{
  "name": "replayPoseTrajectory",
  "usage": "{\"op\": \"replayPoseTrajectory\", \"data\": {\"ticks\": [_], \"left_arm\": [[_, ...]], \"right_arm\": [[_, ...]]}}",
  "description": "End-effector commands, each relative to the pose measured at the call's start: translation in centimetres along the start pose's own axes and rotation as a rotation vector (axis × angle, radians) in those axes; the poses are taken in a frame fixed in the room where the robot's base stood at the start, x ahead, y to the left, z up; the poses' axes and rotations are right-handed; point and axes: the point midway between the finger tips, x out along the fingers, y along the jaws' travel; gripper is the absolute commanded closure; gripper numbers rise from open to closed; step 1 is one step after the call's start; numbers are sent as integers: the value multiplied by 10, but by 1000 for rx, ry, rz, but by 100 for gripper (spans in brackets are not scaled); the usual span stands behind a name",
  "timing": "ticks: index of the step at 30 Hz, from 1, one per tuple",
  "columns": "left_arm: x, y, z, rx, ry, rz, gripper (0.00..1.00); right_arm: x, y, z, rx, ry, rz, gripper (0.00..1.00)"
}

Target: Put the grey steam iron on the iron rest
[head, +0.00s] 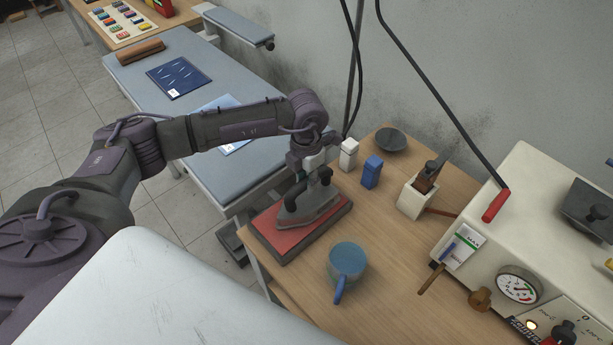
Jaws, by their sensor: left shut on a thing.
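The grey steam iron (309,207) is over the iron rest (268,229), a dark-edged slab with a red top. The iron looks level, with its soleplate at or very near the red surface; I cannot tell whether it touches. My left gripper (318,176) comes down from above and is shut on the iron's handle, partly hiding it. The rest stands on the wooden table (385,262) near its left edge. My right gripper is not in view.
A blue cup (347,263) with a handle stands just in front of the rest. A white block (348,154), a blue block (371,172), a dark bowl (391,139) and a white box (413,198) stand behind. A boiler unit (540,215) is at right, an ironing board (215,130) at left.

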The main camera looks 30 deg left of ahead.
Motion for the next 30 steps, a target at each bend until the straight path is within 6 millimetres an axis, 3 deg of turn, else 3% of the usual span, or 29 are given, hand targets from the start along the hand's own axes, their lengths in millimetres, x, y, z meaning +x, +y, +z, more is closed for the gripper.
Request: {"op": "replayPoseTrajectory", "data": {"ticks": [2, 3, 7, 20, 30], "left_arm": [[-2, 0, 2, 0, -9, 0, 100], [2, 0, 0, 0, 0, 0, 70], [1, 0, 0, 0, 0, 0, 48], [-8, 1, 1, -1, -4, 0, 48], [-76, 1, 2, 0, -6, 1, 48]], "right_arm": [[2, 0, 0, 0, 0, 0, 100], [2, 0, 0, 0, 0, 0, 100], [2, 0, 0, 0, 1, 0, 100], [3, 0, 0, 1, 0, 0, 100], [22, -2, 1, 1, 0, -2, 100]]}}
